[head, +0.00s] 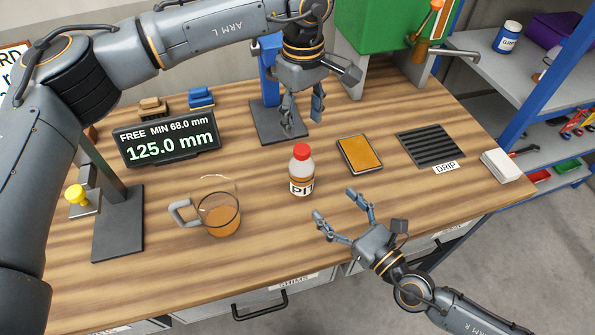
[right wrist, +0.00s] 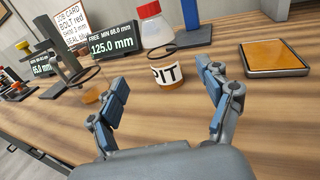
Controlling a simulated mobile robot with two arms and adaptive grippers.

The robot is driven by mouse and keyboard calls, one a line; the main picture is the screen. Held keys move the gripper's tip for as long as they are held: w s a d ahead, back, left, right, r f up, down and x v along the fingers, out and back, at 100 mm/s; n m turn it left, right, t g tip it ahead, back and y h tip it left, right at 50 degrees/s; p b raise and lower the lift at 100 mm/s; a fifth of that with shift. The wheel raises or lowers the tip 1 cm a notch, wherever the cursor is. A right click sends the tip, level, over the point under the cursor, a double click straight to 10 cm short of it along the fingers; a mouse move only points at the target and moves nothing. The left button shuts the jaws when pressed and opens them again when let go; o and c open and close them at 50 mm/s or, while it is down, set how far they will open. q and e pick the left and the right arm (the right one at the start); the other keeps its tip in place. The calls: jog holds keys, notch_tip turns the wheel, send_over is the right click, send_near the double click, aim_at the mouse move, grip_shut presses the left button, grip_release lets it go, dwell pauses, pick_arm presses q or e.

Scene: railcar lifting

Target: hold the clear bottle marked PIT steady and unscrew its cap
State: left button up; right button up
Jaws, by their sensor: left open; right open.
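The clear bottle marked PIT (head: 301,176) stands upright on the wooden bench, with a red cap (head: 302,152) on it and amber liquid low inside. In the right wrist view the bottle (right wrist: 166,72) stands ahead, beyond my fingertips, its red cap (right wrist: 155,32) in view. My left gripper (head: 302,112) is open and empty, pointing down above and behind the bottle, apart from it. My right gripper (head: 337,203) is open and empty at the front of the bench, to the right of and nearer than the bottle; its fingers (right wrist: 166,92) also show in the wrist view, touching nothing.
A clear jug (head: 219,215) with amber liquid stands left of the bottle. A display (head: 168,139) reading 125.0 mm stands behind it. An orange-topped tray (head: 359,154) and a drip grate (head: 431,145) lie to the right. A blue stand (head: 268,75) rises behind. Bench front is mostly clear.

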aim_at(299, 166)
jog(key=x, duration=1.3)
jog(key=shift+w+a, duration=0.2)
jog(key=shift+w, duration=0.05)
grip_shut()
